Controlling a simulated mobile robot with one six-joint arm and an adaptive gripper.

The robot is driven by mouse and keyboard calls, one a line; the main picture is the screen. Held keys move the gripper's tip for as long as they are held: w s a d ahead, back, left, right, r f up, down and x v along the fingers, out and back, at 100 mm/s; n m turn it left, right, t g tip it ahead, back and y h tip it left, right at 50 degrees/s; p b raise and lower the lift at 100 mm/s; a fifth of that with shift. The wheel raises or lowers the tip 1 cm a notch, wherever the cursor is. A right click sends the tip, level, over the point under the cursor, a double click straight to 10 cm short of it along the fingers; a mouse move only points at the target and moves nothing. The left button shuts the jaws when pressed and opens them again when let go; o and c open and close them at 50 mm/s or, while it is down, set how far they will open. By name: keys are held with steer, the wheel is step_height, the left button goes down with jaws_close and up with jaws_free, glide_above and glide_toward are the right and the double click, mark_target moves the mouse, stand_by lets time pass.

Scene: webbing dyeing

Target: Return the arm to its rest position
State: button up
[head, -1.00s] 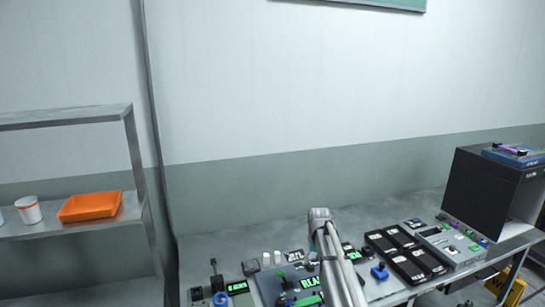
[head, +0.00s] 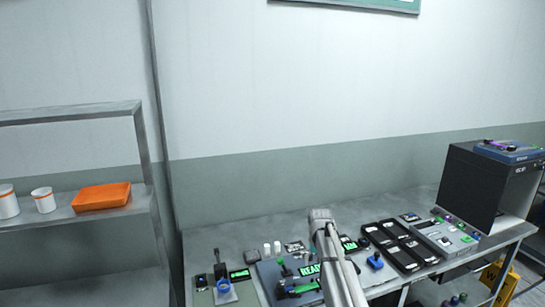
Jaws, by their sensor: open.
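My arm (head: 335,255) rises from the bottom edge of the head view, with a rounded grey joint at its top, in front of the bench. My gripper and its fingertips do not show, so I cannot see whether they hold anything. The arm hides part of the bench and of a dark panel with a green display (head: 310,269).
The grey bench (head: 225,235) carries several small devices, black trays (head: 385,232), a grey control box (head: 444,238) and a dark cabinet (head: 470,190). At left, a metal shelf (head: 135,217) holds an orange tray (head: 100,197) and white cups (head: 43,200). A yellow sign (head: 492,279) stands below right.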

steer(key=s+f+b, duration=0.3)
steer(key=s, duration=0.6)
steer(key=s+f+b, duration=0.3)
steer(key=s, duration=0.7)
steer(key=s+f+b, duration=0.3)
steer(key=s+f, duration=0.1)
steer(key=s, duration=0.5)
steer(key=shift+s+d+b, duration=0.25)
steer(key=shift+d+b, duration=0.05)
steer(key=shift+d, duration=0.1)
